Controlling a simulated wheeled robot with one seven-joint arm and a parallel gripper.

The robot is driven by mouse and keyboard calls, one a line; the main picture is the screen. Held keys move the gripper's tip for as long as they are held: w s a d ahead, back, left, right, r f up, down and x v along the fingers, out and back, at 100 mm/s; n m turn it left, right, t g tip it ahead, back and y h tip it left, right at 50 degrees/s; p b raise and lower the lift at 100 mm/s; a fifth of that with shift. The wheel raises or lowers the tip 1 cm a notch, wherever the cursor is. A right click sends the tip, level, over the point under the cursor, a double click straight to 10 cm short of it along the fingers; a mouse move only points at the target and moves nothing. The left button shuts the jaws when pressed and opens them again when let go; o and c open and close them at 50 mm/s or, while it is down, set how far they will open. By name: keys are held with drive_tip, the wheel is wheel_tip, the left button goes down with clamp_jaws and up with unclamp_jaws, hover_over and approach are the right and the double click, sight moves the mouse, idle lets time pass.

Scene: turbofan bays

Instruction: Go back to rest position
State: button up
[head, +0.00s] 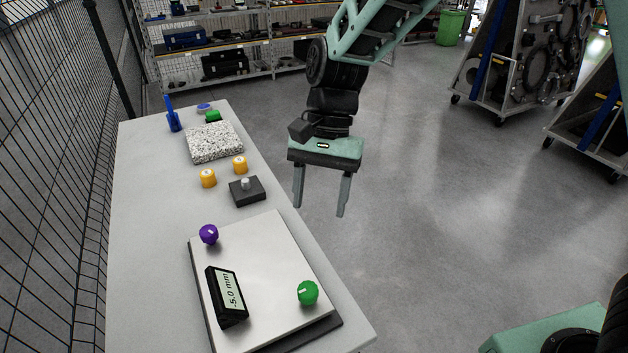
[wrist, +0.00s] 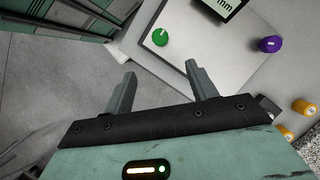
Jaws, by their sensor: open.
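My gripper (head: 321,195) is open and empty in the head view. It hangs fingers-down beside the right edge of the workbench (head: 150,250), over or in front of the floor. In the wrist view, my gripper (wrist: 157,85) shows two fingers spread apart with nothing between them. Past the fingers lie the plate's corner and the bench edge.
On the bench, a metal plate (head: 265,260) carries a purple knob (head: 209,234), a green knob (head: 308,292) and a display (head: 226,297) reading -5.0 mm. Behind it are a dark block (head: 248,191), two orange cylinders (head: 208,178) and a speckled slab (head: 214,142). Open floor lies right.

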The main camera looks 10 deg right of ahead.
drive_tip(key=shift+s, duration=0.1)
drive_tip(key=s+d+f+n+t+b, duration=0.1)
drive_tip(key=s+d+n+t+b, duration=0.1)
drive_tip(key=s+n, duration=0.4)
drive_tip(key=s+d+f+n+t+h+b, duration=0.1)
drive_tip(key=s+d+n+t+b, duration=0.1)
drive_tip(key=s+n, duration=0.5)
drive_tip(key=s+d+b, duration=0.1)
drive_tip(key=s, duration=0.3)
drive_tip(key=shift+s+h, duration=0.3)
drive_tip(key=shift+f, duration=0.1)
idle(0.8)
